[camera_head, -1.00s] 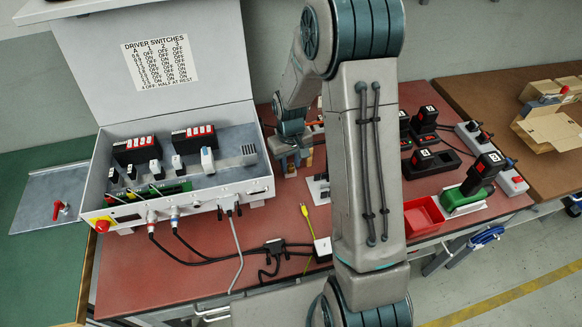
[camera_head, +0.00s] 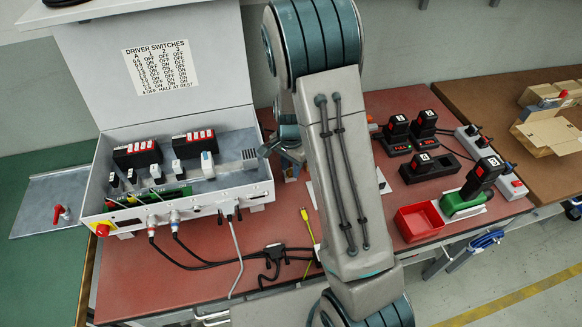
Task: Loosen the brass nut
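I cannot make out a brass nut in this view; it may be too small or hidden behind my arm. My gripper (camera_head: 270,151) is partly hidden by my own arm. It is low over the red bench top (camera_head: 200,262), just beyond the right end of the open grey control box (camera_head: 262,190). Its fingers are too small and covered to show whether they are open or hold anything.
A driver switch chart (camera_head: 160,67) is on the box's raised lid. Cables (camera_head: 232,255) run from its front onto the bench. At right are battery chargers (camera_head: 425,165), a red bin (camera_head: 420,220), a green tool (camera_head: 460,204) and a cardboard box (camera_head: 552,130).

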